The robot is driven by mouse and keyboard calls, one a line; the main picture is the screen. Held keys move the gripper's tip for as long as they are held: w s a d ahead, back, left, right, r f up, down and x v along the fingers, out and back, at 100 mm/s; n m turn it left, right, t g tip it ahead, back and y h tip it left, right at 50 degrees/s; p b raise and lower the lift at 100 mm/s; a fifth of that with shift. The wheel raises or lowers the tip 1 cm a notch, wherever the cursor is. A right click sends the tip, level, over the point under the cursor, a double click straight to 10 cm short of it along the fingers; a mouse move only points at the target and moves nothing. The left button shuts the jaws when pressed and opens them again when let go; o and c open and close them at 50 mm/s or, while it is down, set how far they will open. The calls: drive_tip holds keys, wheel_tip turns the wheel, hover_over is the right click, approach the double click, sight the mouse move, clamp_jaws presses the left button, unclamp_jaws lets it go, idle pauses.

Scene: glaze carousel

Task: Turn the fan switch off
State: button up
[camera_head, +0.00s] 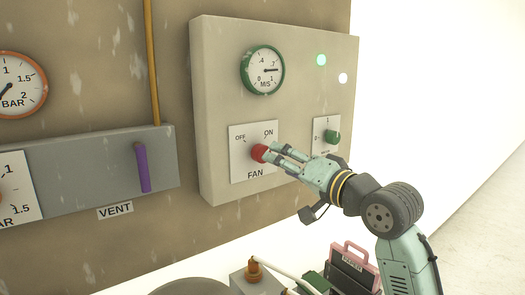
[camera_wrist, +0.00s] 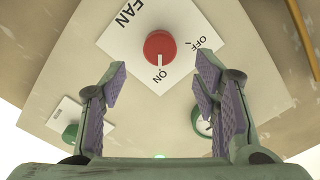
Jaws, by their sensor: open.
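The fan switch is a red round knob (camera_head: 258,153) on a white plate (camera_head: 240,165) marked OFF, ON and FAN, on a grey box. In the wrist view the knob (camera_wrist: 160,47) has a white line pointing to ON; OFF is to its right. My gripper (camera_head: 271,151) is at the knob's right side in the head view, pointing at it. In the wrist view my gripper (camera_wrist: 160,82) is open, fingers apart, with the knob ahead between their lines. Nothing is between the pads. I cannot tell whether a fingertip touches the knob.
A green knob (camera_head: 333,137) on its own plate is right of the fan plate, close to my wrist. A M/S gauge (camera_head: 262,70) and a lit green lamp (camera_head: 321,60) are above. A purple VENT lever (camera_head: 142,168) is at left. A pink-handled case (camera_head: 356,265) is below.

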sight(264, 163)
drive_tip(key=p+x, duration=0.2)
drive_tip(key=x, duration=0.6)
drive_tip(key=c, duration=1.2)
drive_tip(key=shift+o, duration=0.2)
